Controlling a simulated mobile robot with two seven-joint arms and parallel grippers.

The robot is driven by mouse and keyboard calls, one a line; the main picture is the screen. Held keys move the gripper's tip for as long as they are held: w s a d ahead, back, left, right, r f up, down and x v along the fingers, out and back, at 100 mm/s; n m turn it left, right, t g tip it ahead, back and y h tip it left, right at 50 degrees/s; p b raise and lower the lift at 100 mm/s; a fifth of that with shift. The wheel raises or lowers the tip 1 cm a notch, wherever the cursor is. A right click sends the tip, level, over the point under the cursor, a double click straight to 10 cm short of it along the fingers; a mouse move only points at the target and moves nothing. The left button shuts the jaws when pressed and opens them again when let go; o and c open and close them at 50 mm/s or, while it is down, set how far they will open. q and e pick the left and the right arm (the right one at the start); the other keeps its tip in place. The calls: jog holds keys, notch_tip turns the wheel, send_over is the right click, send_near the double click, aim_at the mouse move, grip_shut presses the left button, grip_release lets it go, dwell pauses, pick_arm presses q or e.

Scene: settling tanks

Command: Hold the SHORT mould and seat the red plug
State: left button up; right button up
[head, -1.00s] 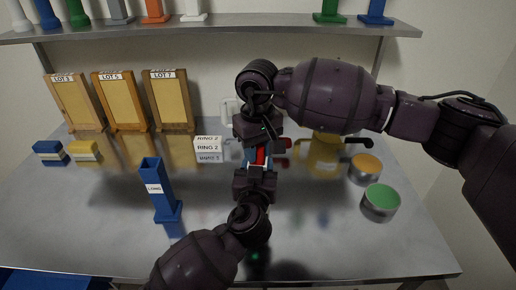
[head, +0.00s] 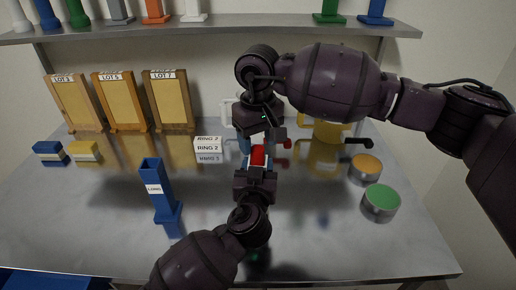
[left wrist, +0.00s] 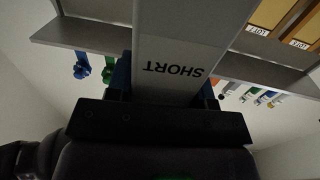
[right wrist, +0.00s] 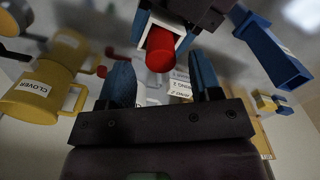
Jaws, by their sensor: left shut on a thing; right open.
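The SHORT mould (left wrist: 180,30) is pale grey-white and held in my left gripper (left wrist: 170,85), which is shut on its sides. Its label reads upside down in the left wrist view. In the right wrist view its square white mouth (right wrist: 182,41) shows, with the red plug (right wrist: 160,50) in it, standing out of the opening. How deep the plug sits is hidden. The plug also shows in the head view (head: 258,156), just above my left gripper. My right gripper (right wrist: 161,68) is open, with its blue fingers apart and empty, close to the plug but clear of it.
A blue LONG mould (head: 160,190) stands left of my grippers. White ring boxes (head: 208,144) lie behind it. A yellow CLOVER jug (right wrist: 42,95), an orange-topped tin (head: 364,168) and a green-topped tin (head: 381,202) stand at right. The front of the table is clear.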

aim_at(258, 149)
notch_tip(258, 149, up, 9)
jog(key=shift+r, duration=0.15)
dwell(0.4)
pick_arm(q)
jog(key=o, duration=1.2)
jog(key=s, duration=0.8)
jog(key=s+a, duration=0.1)
jog(key=s, duration=0.3)
